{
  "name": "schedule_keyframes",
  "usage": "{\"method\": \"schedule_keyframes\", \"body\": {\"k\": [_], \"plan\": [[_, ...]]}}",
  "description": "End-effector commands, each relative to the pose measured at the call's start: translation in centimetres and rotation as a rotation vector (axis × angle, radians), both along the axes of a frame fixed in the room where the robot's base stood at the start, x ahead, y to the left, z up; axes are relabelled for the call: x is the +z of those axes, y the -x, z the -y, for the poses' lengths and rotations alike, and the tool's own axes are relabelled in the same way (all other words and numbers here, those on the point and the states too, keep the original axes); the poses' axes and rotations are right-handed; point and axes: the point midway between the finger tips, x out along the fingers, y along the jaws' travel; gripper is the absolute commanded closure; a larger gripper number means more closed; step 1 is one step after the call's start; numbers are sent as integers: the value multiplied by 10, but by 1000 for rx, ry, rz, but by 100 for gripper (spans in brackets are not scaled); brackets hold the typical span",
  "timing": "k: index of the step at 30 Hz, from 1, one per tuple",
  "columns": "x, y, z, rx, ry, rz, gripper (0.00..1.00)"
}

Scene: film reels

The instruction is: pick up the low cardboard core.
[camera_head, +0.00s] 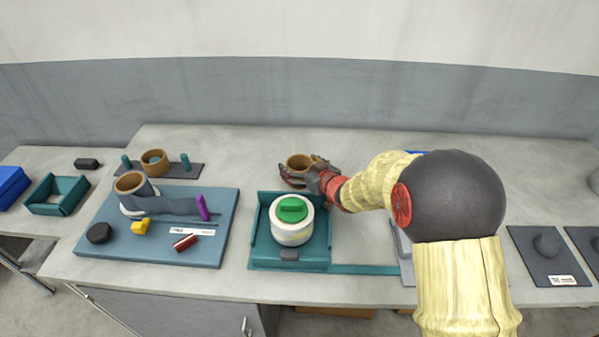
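A short brown cardboard core (299,160) stands at the back of the table, behind the green tray. My gripper (304,174) reaches it from the right, with dark red-and-grey fingers on its left and right near sides. The fingers hide its lower part. I cannot tell whether they press on it or whether it rests on the table. Another brown core (154,157) sits on a dark plate with teal pegs at the back left.
The green tray (262,252) holds a white round can (291,230) with a green top. The blue board (130,246) carries a purple piece, a yellow piece, a red block and a black knob. Table between board and tray is clear.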

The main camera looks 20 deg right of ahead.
Motion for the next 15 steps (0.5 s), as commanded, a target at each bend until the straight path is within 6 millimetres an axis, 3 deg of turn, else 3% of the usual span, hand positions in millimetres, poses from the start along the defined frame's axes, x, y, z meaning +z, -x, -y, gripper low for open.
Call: {"method": "schedule_keyframes", "body": {"k": [15], "plan": [[0,0,0,0,0,0,51]]}}
